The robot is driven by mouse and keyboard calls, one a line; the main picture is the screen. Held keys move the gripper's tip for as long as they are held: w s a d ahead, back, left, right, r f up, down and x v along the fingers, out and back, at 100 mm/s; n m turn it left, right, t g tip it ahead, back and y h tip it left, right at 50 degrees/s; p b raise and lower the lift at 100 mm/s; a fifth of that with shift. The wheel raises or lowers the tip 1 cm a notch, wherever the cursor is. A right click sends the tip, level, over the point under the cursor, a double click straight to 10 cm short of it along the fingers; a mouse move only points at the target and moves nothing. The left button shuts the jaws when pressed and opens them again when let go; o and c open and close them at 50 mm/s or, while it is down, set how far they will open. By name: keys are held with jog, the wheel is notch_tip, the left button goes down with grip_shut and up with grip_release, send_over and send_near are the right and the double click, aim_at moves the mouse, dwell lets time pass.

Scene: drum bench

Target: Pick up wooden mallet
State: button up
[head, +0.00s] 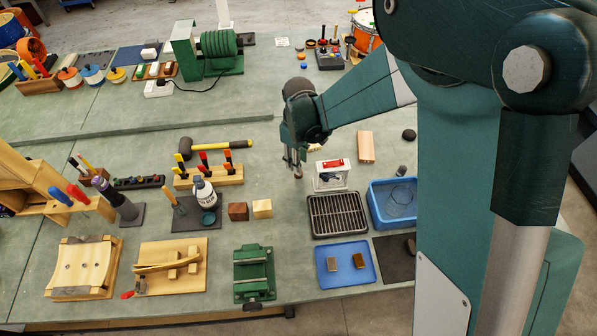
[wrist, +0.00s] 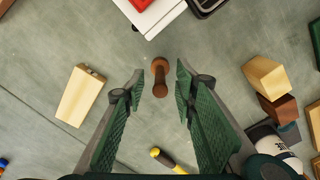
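A small brown turned wooden piece, apparently the wooden mallet (wrist: 160,78), shows in the wrist view between and just ahead of my fingertips. Its ends are wider than its middle. I cannot tell if it stands or lies. My gripper (wrist: 157,80) is open, one finger on each side of it, with a gap to each. In the head view my gripper (head: 297,165) points down over the bench, left of the white box, with a bit of brown at its tips. A black-headed hammer with a yellow handle (head: 224,144) lies further left; its handle end shows in the wrist view (wrist: 168,160).
A white box with a red top (head: 331,175) is close by on the right. A pale wood block (head: 366,147) lies beyond it. Two wooden cubes (head: 262,208) and a white bottle (head: 204,193) stand to the front left. Bench around the brown piece is clear.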

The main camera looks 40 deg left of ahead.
jog(key=shift+c, duration=0.3)
grip_shut()
jog(key=shift+r, duration=0.1)
dwell(0.4)
jog(key=shift+r, duration=4.95)
